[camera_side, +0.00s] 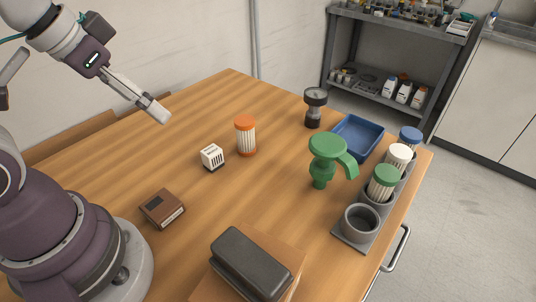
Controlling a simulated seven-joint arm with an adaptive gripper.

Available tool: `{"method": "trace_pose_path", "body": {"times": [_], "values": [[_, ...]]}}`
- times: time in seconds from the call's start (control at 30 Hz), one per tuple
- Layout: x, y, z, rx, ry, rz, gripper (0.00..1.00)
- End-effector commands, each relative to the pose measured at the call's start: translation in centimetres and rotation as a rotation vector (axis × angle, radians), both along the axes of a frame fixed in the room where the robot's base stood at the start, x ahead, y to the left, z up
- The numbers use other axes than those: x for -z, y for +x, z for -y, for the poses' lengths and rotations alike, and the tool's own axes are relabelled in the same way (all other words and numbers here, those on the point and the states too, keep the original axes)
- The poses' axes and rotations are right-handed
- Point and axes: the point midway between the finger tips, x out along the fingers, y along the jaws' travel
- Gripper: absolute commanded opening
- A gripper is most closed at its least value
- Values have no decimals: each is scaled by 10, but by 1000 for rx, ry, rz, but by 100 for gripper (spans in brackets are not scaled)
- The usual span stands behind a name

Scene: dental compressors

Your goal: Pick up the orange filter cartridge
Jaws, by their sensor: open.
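The orange filter cartridge (245,137) stands upright on the wooden table, with orange ends and a pale pleated middle. My gripper (160,112) is in the air to the left of the cartridge and higher in the picture, apart from it. Its jaws are open and nothing shows between them. The gripper is seen side-on, so the gap between the fingers is hard to make out.
A small white slotted block (212,156) stands close left of the cartridge. A grey holder (352,242) carries blue, white and green cartridges; its front cup is empty. A green funnel-like part (327,147), dark-capped part (314,104), blue tray (357,138), brown box (162,208) and black case (252,262) stand around.

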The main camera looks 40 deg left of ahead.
Motion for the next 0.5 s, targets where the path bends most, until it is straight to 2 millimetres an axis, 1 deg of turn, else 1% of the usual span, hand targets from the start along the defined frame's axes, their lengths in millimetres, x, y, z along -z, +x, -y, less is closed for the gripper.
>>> {"method": "trace_pose_path", "body": {"times": [0.33, 0.37, 0.43, 0.47, 0.5], "values": [[0, 2, 0, 0, -1, -2, 75], [-1, 5, 0, 0, -1, -6, 75], [-2, 18, -1, 1, -5, -19, 75], [-2, 27, -2, 2, -7, -27, 75], [-1, 41, -3, 1, -10, -37, 75]]}}
